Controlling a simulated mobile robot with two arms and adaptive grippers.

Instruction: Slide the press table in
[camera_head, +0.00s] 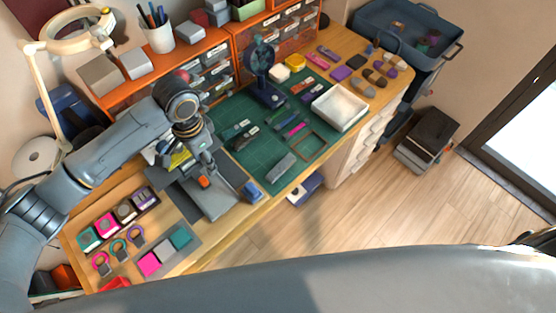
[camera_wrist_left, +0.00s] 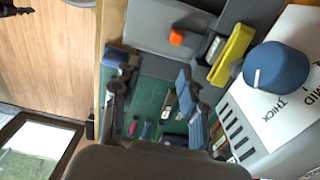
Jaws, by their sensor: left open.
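The press table (camera_head: 214,204) is a flat grey plate on the workbench in the head view, with an orange knob (camera_head: 203,181) on it. In the left wrist view the grey plate (camera_wrist_left: 150,35) and its orange knob (camera_wrist_left: 176,38) show at the top. My left gripper (camera_head: 204,160) comes in from the left and hangs over the press area, close to the knob. In the wrist view my left gripper (camera_wrist_left: 152,88) has its fingers spread with nothing between them. My right gripper cannot be made out clearly; only a dark shape shows at the picture's edge.
A green cutting mat (camera_head: 245,150) with tools and a white tray (camera_head: 340,106) lies right of the press. Cord spools (camera_head: 125,210) and colour tiles (camera_head: 165,250) lie left. A yellow handle (camera_wrist_left: 232,52) and blue knob (camera_wrist_left: 275,68) are beside the plate. The floor (camera_head: 330,220) in front is clear.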

